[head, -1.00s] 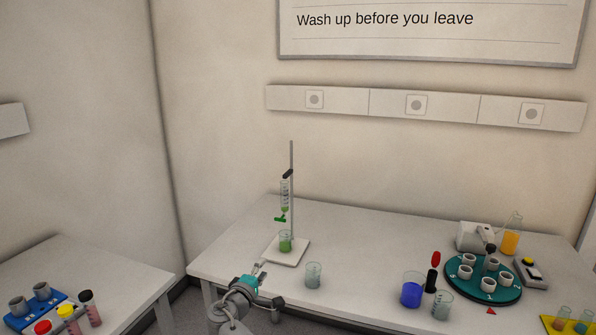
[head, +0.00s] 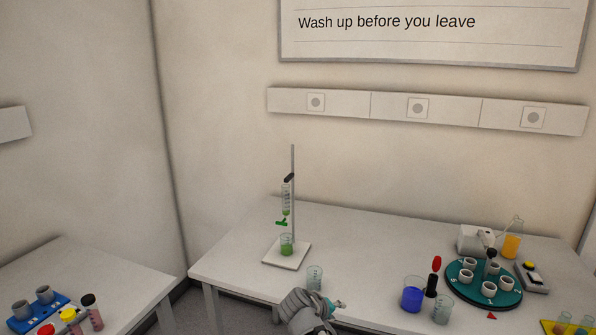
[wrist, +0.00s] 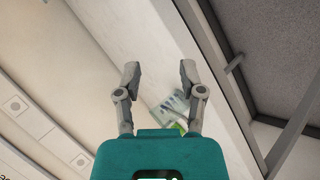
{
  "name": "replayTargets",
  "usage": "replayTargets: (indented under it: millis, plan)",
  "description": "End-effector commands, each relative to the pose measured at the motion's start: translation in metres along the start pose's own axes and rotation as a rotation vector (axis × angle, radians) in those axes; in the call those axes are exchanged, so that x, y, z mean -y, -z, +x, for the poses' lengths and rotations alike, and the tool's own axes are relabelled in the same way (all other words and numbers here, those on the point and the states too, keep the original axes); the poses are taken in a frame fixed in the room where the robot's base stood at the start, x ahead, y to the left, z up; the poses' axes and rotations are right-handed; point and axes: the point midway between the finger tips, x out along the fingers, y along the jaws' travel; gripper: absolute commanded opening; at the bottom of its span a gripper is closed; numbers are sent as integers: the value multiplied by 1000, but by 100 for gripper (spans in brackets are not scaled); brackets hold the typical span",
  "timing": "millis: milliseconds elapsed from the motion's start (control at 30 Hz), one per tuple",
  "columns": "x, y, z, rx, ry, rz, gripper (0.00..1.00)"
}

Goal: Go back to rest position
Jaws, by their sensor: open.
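My gripper (wrist: 160,72) is open and empty in the wrist view, its two fingers spread apart. In the head view my gripper (head: 338,304) is at the bottom middle, close to the table's front edge, with its fingers partly hidden by my wrist. A burette (head: 286,197) with a green valve hangs on a stand (head: 293,165).
A clear beaker (head: 314,278) stands just behind my arm. To the right are a blue-filled beaker (head: 412,294), another clear beaker (head: 442,309), and a teal round holder (head: 463,287) with cups. A side table (head: 120,268) at left holds a blue rack (head: 25,314) and capped tubes.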

Motion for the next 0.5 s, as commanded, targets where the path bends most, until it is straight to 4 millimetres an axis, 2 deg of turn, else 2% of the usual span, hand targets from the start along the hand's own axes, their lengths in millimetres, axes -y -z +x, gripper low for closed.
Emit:
replayTargets:
  millis: [33,233,500]
  plan:
    - [-3,-16,7,43,51,38,51]
    - [2,-64,24,193,268,176,51]
    - [12,-114,23,355,567,348,51]
